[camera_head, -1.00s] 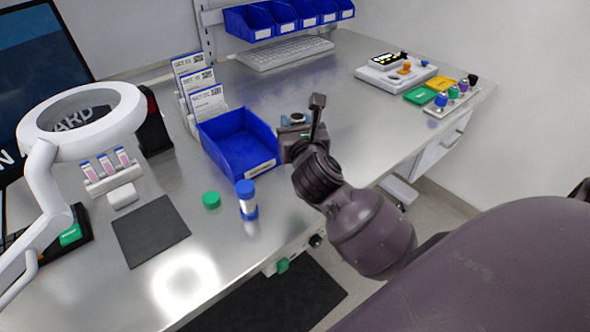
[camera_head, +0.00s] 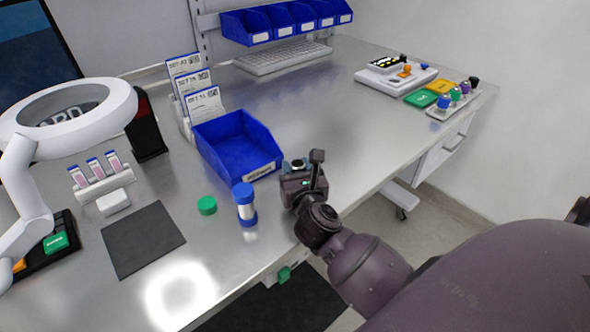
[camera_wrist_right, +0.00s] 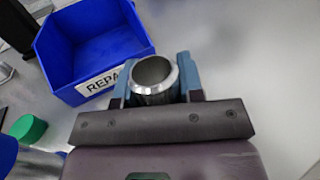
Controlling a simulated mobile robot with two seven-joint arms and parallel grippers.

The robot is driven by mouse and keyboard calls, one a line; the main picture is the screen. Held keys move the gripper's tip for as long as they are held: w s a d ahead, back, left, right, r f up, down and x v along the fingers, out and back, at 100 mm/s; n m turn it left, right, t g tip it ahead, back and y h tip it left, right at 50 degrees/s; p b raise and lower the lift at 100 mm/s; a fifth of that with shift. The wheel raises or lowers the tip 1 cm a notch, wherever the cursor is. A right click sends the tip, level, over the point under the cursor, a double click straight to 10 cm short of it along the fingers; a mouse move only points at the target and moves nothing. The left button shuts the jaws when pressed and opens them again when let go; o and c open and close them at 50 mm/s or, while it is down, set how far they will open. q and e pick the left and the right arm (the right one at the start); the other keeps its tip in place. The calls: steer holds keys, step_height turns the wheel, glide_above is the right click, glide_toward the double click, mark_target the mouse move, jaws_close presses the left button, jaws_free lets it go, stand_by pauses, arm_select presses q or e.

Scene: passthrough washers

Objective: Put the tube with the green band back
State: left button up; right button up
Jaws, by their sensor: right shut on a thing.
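My right gripper (camera_head: 296,168) is shut on a hollow metal cylinder (camera_wrist_right: 153,77). In the right wrist view the cylinder's open round mouth shows between the two blue fingers, and its lower part is hidden. No green band shows on it. In the head view this gripper is just right of the blue bin's front corner, over the bench. A clear tube with blue ends (camera_head: 246,206) stands upright on the bench to the left of the gripper. A green round cap (camera_head: 207,205) lies beside it. My left gripper is not in view.
The blue bin (camera_head: 214,149) stands behind the tube. A white rack (camera_head: 104,188) with small blue-topped vials and a dark mat (camera_head: 143,240) are at left, near a white ring lamp (camera_head: 20,125). A small holder (camera_head: 455,104) with coloured knobs is at far right.

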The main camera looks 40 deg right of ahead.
steer(key=shift+f, duration=0.1)
steer(key=o, duration=1)
steer(key=shift+s+a+r, duration=0.1)
steer(key=shift+s+r, duration=0.05)
steer(key=shift+r, duration=0.05)
steer(key=v, duration=1.1)
steer(key=shift+s+a, duration=0.1)
steer(key=shift+s, duration=0.2)
steer(key=shift+f, duration=0.1)
